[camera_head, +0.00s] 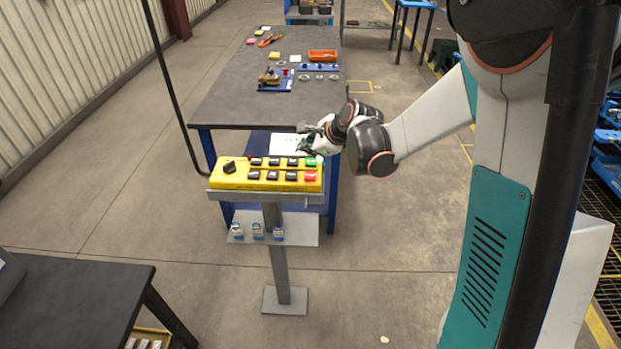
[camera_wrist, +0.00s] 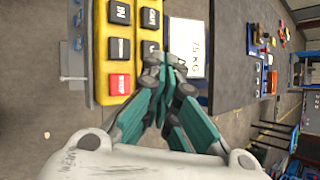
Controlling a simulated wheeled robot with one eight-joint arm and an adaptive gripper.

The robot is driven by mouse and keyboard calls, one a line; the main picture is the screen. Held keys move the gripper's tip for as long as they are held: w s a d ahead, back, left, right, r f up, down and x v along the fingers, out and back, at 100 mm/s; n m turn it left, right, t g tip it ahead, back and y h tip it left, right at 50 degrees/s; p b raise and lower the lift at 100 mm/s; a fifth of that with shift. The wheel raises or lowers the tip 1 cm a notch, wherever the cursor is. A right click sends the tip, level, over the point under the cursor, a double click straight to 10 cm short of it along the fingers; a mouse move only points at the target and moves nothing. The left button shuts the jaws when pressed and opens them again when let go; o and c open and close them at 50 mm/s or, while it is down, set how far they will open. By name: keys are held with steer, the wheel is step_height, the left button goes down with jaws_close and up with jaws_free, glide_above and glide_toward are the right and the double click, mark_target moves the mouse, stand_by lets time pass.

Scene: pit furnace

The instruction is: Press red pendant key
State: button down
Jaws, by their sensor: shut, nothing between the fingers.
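The yellow pendant (camera_head: 240,181) lies on a grey stand. Its red key (camera_head: 310,177) is at the right end of the row nearer the camera. A green key (camera_head: 311,162) sits directly behind it. In the wrist view the red key (camera_wrist: 120,84) is clear, left of my fingertips. My gripper (camera_wrist: 162,66) is shut and empty, its teal fingers over the pendant's right edge in that view, hiding the place of the green key. In the head view my gripper (camera_head: 305,147) is just behind the pendant's right end. I cannot tell whether it touches the pendant.
Several black keys (camera_head: 273,175) and a black knob (camera_head: 229,167) share the pendant. A white card (camera_head: 285,143) is behind it, by the long dark table (camera_head: 235,100). A low shelf (camera_head: 300,230) hangs on the stand. Another dark table (camera_head: 75,290) stands front left.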

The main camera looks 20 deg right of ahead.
mark_target(308, 177)
step_height(308, 177, down, 7)
steer(key=b, duration=0.4)
steer(key=shift+r, duration=0.2)
stand_by(1.1)
steer(key=shift+f+b, duration=0.4)
steer(key=shift+b, duration=0.1)
steer(key=shift+f+b, duration=0.4)
steer(key=shift+f, duration=0.05)
stand_by(0.5)
steer(key=shift+r, duration=0.1)
steer(key=shift+r+p, duration=0.55)
steer(key=shift+r, duration=0.25)
steer(key=shift+r, duration=0.1)
steer(key=shift+r+p, duration=1.7)
steer(key=shift+r, duration=0.7)
